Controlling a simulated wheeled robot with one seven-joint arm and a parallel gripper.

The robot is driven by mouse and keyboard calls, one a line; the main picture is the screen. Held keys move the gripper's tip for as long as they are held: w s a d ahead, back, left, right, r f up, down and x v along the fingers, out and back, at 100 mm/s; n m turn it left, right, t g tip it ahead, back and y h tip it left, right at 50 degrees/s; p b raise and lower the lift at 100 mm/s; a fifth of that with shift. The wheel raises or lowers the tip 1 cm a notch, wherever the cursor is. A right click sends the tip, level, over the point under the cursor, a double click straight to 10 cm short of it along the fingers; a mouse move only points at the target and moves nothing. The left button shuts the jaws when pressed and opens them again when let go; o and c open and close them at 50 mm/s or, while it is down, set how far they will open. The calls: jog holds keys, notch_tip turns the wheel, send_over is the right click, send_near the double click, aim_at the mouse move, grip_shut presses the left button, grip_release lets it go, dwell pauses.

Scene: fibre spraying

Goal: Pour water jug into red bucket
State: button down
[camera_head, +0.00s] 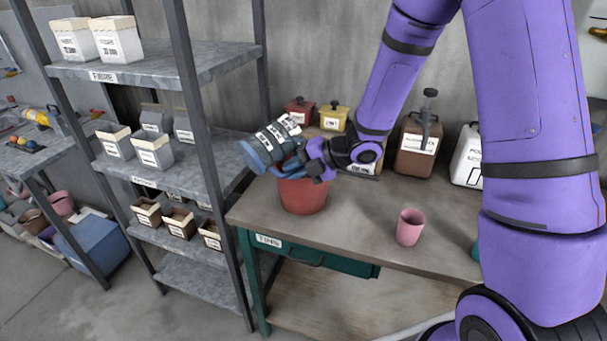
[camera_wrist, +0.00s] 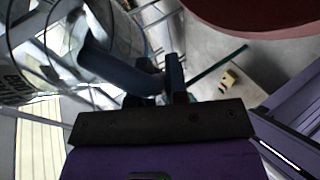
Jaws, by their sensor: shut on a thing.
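The water jug (camera_head: 272,142) is a blue-grey and clear container with a label. It is tilted well over on its side above the red bucket (camera_head: 303,195), which stands upright on the workbench. My gripper (camera_head: 307,165) is shut on the jug's blue handle, just above the bucket's rim. In the wrist view the jug (camera_wrist: 40,50) fills the upper left, with its handle (camera_wrist: 115,70) at the fingers. The bucket's red rim (camera_wrist: 265,15) shows at the top right.
A pink cup (camera_head: 410,227) stands on the workbench (camera_head: 350,215) right of the bucket. Red and yellow canisters (camera_head: 334,116), a brown jug (camera_head: 418,140) and a white jug (camera_head: 467,160) stand at the back. A metal shelf (camera_head: 190,170) with cartons is close on the left.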

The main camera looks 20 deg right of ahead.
jog(key=shift+w+d+r+y, duration=0.15)
jog(key=shift+d+r+y, duration=0.2)
jog(key=shift+y, duration=0.05)
dwell(0.4)
jog(key=shift+r+m+y+p, duration=0.3)
jog(key=shift+r+m+y, duration=0.4)
jog(key=shift+y, duration=0.2)
dwell(1.1)
